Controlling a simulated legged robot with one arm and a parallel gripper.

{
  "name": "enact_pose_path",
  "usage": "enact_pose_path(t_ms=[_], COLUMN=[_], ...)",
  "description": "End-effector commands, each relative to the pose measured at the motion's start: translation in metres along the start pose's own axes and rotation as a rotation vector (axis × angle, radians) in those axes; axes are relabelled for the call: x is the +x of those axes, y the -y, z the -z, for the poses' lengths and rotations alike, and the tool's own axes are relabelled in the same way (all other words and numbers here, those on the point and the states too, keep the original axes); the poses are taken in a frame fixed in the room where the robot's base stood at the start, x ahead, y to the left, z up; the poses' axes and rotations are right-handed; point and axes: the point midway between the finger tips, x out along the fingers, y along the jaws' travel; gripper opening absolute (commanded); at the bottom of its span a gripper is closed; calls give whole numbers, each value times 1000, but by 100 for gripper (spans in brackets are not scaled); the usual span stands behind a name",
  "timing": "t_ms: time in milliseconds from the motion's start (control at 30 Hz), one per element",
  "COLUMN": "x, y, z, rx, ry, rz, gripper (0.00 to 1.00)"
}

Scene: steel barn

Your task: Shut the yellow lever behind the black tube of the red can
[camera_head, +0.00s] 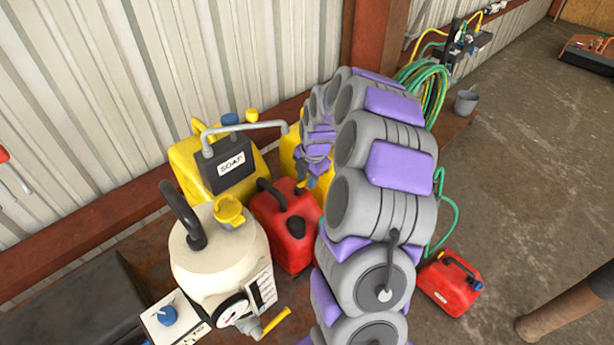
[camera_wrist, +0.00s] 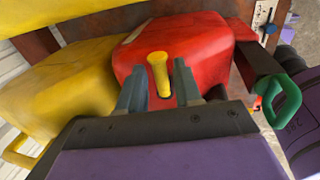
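The red can (camera_head: 298,232) stands on the bench among other containers, with a black tube (camera_head: 270,194) on its top. In the wrist view the red can (camera_wrist: 205,45) fills the upper middle. The yellow lever (camera_wrist: 158,70) sticks up from a dark slot on it. My gripper (camera_wrist: 158,88) is open, with one finger on each side of the lever. Whether either finger touches the lever is unclear. In the head view my gripper (camera_head: 312,180) is behind the red can, small and partly covered by my arm; the lever is not clear there.
A cream tank (camera_head: 220,255) with a gauge stands at front left. Another yellow can (camera_wrist: 60,90) lies close beside my gripper. A smaller red can (camera_head: 448,283) is at right.

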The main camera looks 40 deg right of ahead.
Motion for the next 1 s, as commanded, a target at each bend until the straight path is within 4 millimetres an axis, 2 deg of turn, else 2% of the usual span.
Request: enact_pose_path(t_ms=[33, 333, 767, 1000], x=[0, 0, -1, -2], y=[0, 0, 0, 4], z=[0, 2, 5, 8], rx=[0, -1, 30, 157], ry=[0, 1, 9, 34], rz=[0, 0, -1, -2], gripper=[29, 0, 0, 0])
